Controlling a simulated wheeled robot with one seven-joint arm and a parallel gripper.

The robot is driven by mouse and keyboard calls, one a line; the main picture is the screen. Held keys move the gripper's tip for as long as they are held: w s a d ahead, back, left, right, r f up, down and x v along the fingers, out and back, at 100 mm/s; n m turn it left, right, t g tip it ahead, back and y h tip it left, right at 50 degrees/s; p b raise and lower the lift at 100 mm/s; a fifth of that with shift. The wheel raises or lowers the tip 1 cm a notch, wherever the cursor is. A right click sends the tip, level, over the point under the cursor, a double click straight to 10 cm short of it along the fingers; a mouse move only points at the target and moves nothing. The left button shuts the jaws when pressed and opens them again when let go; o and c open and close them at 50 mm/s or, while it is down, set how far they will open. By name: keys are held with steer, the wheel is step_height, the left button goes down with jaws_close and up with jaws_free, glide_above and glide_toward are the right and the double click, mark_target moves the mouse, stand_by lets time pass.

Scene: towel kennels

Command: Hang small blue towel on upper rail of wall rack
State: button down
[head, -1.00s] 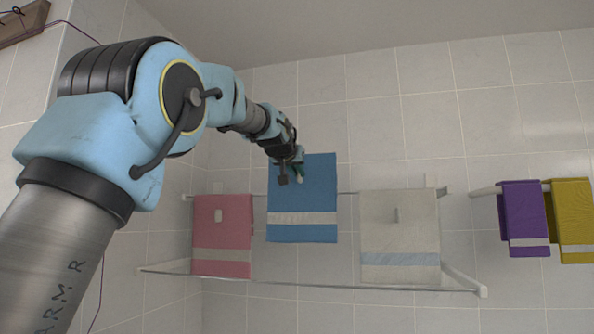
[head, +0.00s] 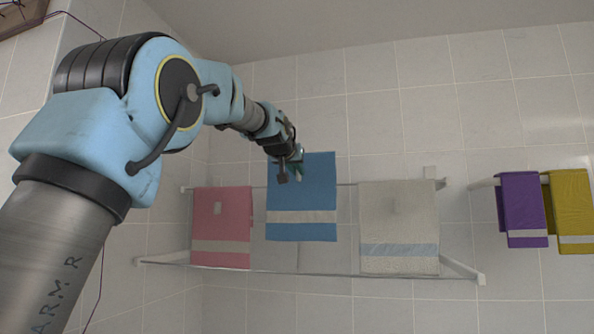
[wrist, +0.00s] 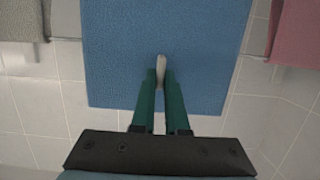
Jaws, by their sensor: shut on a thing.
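The small blue towel (head: 302,188) with a pale band near its lower edge hangs flat and upright in the head view. My gripper (head: 298,163) is at its upper part, with green fingers shut on a small pale tab. In the wrist view the fingers (wrist: 160,78) close around this tab against the blue cloth (wrist: 120,60). The towel covers part of the upper rail (head: 348,185) of the wall rack, between the pink and the off-white towels. Its top edge shows above the rail's line; I cannot tell whether cloth touches the rail.
A pink towel (head: 222,222) hangs left of the blue one, an off-white towel (head: 398,215) right of it. The lower rail (head: 315,274) runs beneath. Purple (head: 522,205) and yellow (head: 570,200) towels hang on a separate bar at the right.

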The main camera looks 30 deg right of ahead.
mark_target(300, 205)
steer(key=shift+f, duration=0.45)
steer(key=shift+f+b, duration=0.1)
steer(key=shift+b, duration=0.2)
steer(key=shift+d+f+b, duration=0.1)
steer(key=shift+f+b, duration=1)
steer(key=shift+f, duration=0.3)
steer(key=shift+w+d+f+b, duration=0.1)
steer(key=shift+w+f+b, duration=0.05)
steer(key=shift+f+b, duration=0.95)
steer(key=shift+f, duration=0.25)
steer(key=shift+f+b, duration=1.1)
steer(key=shift+f, duration=0.2)
